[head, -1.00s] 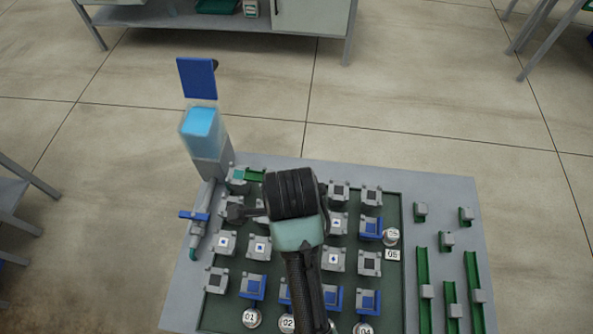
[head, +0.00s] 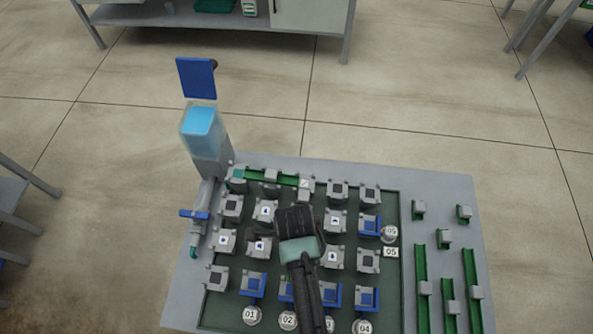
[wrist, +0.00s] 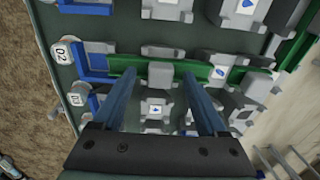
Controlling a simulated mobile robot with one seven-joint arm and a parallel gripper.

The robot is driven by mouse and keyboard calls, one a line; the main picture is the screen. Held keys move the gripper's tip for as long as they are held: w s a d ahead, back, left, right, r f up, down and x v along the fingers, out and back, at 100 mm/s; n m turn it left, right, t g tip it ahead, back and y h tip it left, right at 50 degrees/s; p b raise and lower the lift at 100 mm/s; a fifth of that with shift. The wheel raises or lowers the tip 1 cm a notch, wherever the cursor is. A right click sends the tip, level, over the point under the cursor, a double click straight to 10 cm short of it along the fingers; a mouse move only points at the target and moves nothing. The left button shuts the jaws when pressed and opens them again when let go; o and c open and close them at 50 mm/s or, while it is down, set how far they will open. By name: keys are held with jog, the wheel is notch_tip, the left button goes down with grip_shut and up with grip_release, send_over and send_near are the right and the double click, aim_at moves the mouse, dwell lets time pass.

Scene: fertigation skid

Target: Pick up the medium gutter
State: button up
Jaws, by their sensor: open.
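A green gutter with a grey block at its middle (wrist: 228,75) lies across the board under my gripper in the wrist view; its exact size is hard to judge. My gripper (wrist: 160,73) is open and empty, its two blue fingers on either side of that grey block, which they do not visibly hold. In the head view, my gripper (head: 295,218) hides this gutter. Another green gutter (head: 288,179) lies along the board's back row. More gutters lie on the right of the table: two long (head: 421,265) (head: 470,268) and one seemingly shorter (head: 449,293).
The green board (head: 390,290) carries several grey blocks and blue corner pieces. Short green pieces (head: 444,246) sit at the right. A light-blue tank (head: 202,122) with a blue panel (head: 196,78) and a blue-handled valve (head: 194,214) stands at the left.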

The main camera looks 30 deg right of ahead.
jog(key=shift+f, duration=0.25)
grip_shut()
dwell(0.3)
